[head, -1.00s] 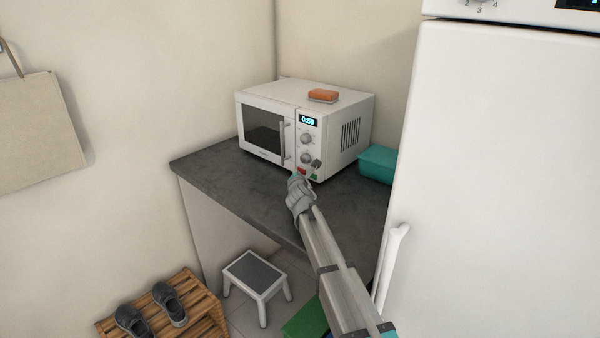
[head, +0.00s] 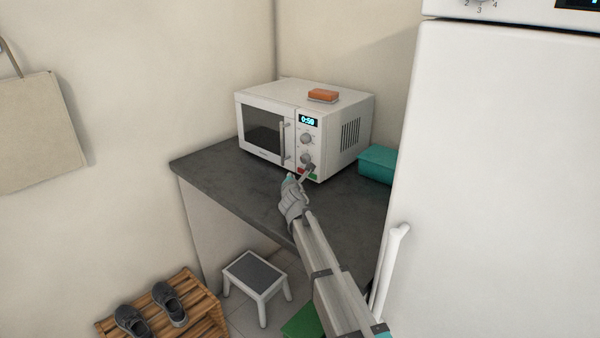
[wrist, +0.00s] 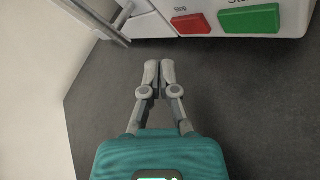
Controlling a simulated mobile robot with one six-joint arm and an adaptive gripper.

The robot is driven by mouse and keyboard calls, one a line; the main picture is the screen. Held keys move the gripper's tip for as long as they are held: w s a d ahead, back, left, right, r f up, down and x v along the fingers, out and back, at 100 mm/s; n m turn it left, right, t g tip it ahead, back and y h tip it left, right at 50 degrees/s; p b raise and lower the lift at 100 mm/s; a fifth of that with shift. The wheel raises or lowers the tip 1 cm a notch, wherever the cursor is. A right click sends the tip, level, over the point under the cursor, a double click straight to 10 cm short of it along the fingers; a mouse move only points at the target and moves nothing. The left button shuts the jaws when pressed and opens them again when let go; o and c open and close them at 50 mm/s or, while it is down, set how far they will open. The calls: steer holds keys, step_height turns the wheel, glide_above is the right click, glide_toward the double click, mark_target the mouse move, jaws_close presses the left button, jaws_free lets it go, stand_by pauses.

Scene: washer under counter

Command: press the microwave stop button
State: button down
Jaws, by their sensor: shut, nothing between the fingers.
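The white microwave (head: 270,110) stands on the dark counter with its door shut and its display lit. Its red stop button (head: 301,170) is low on the panel, left of the green start button (head: 312,176). In the wrist view the red stop button (wrist: 192,24) is labelled "Stop", and the green button (wrist: 249,19) is to its right. My gripper (wrist: 158,72) is shut and empty, with its fingertips together over the counter. It is in front of the panel, a little left of and short of the stop button, apart from it. In the head view my gripper (head: 307,172) partly overlaps the panel's lower edge.
An orange sponge-like block (head: 323,96) lies on the microwave. A teal container (head: 377,165) is at its right. A tall white appliance (head: 500,170) with a handle bounds the right side. The dark counter (head: 230,185) is clear in front. A step stool (head: 257,272) stands below.

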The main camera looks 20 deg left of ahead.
steer(key=shift+s+a, duration=0.3)
steer(key=shift+s, duration=0.35)
steer(key=shift+s+a, duration=0.25)
steer(key=shift+s, duration=0.4)
steer(key=shift+s, duration=0.15)
